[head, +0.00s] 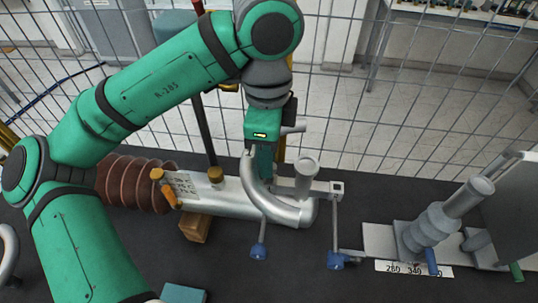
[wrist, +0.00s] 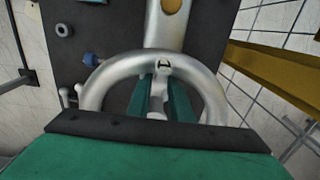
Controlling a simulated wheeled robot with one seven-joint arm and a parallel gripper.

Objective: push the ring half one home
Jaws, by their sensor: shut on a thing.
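The ring half (head: 254,192) is a silver curved tube beside the right end of the silver bushing body (head: 232,197). In the head view it overlaps that end; whether it is seated against it I cannot tell. My gripper (head: 262,160) points down from above and is shut on the ring half. In the wrist view, the ring half (wrist: 97,84) arches across the picture, with the fingers of my gripper (wrist: 163,98) inside the arch, near its middle. A silver tube (wrist: 160,30) lies beyond the arch. The exact finger contact is partly hidden.
A brown ribbed insulator (head: 133,183) is at the left, and a wooden block (head: 195,228) sits under the body. Two blue knobs (head: 258,252) (head: 335,261) hang on thin rods. A grey fixture (head: 432,232) stands at the right. A wire fence (head: 350,110) closes the back.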

